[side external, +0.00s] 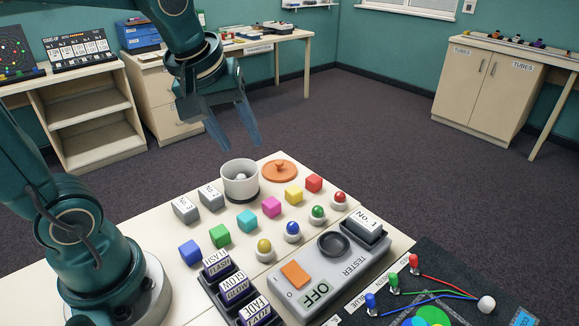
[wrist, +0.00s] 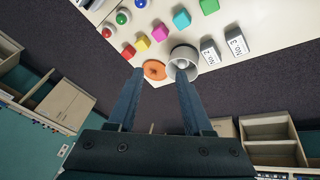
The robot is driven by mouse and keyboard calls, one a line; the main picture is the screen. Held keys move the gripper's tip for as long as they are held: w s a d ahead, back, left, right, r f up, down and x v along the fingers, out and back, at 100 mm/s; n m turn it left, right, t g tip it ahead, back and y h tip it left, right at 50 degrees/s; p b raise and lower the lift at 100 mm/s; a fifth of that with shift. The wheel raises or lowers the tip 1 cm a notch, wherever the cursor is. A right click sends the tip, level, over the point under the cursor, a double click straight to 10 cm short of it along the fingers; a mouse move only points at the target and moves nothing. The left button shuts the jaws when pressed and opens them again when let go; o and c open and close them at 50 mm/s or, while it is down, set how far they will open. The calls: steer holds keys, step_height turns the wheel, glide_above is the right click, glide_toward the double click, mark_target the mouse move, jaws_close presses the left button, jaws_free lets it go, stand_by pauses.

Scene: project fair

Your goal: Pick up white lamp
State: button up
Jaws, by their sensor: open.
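A small white round thing, which looks like the white lamp (side external: 240,177), sits inside a light grey pot (side external: 240,188) with a dark base near the table's back edge. Only its top shows; the pot wall hides the rest. The pot also shows in the wrist view (wrist: 172,52). My gripper (side external: 237,142) is open and empty, with its fingers pointing down above the pot. In the wrist view my gripper (wrist: 160,72) has one fingertip in front of the pot and the other beside the orange lid (wrist: 154,70).
The orange lid (side external: 280,172) lies right of the pot. Grey blocks labelled No. 2 (side external: 212,200) and No. 3 (side external: 185,210) stand left. Coloured cubes, coloured lamps (side external: 317,215) and a tester (side external: 330,270) fill the nearer table. A white knob (side external: 486,304) lies on the dark wire mat.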

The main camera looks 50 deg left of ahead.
steer(key=w+a+f+n+g, duration=0.2)
steer(key=w+a+f+n, duration=0.2)
steer(key=a, duration=0.1)
steer(key=n+g, duration=0.1)
steer(key=g, duration=0.1)
glide_above(240, 175)
steer(key=d, duration=0.1)
step_height(240, 175, down, 5)
steer(key=shift+f, duration=0.2)
steer(key=shift+s+f, duration=0.15)
steer(key=shift+f, duration=0.2)
steer(key=shift+a+f, duration=0.2)
steer(key=shift+f, duration=0.95)
steer(key=shift+a+f, duration=0.2)
steer(key=shift+f, duration=0.95)
jaws_close()
